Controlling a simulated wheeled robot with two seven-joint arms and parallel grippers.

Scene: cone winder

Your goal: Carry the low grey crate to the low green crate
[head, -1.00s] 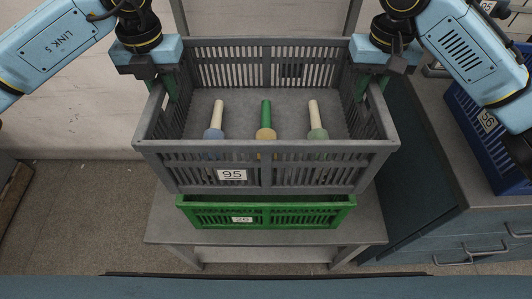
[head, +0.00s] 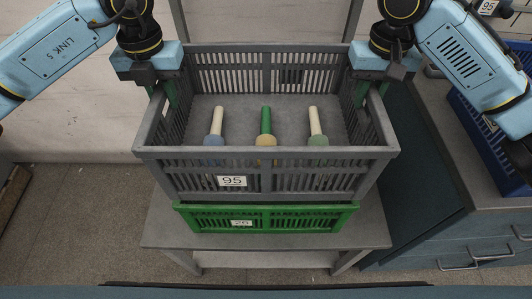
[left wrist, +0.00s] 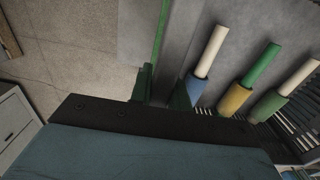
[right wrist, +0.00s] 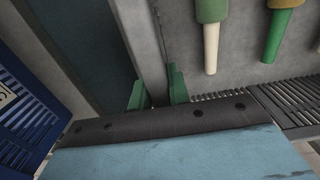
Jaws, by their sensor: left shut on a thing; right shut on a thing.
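The low grey crate (head: 268,175), labelled 95, hangs level between my two grippers and holds three yarn cones. My left gripper (head: 168,94) is shut on its left wall, and my right gripper (head: 362,94) is shut on its right wall. The left wrist view shows the left fingers (left wrist: 163,92) on the wall; the right wrist view shows the right fingers (right wrist: 157,90). The low green crate (head: 300,217), labelled 26, is directly below the grey crate, with its front showing. Its inside is hidden. I cannot tell whether the two crates touch.
The green crate stands on a grey table (head: 372,235) with some bare top around it. A blue crate (head: 470,115) stands on a drawer cabinet (head: 470,230) at the right. A dark blue edge (head: 266,292) crosses the bottom of the head view. Floor is open at the left.

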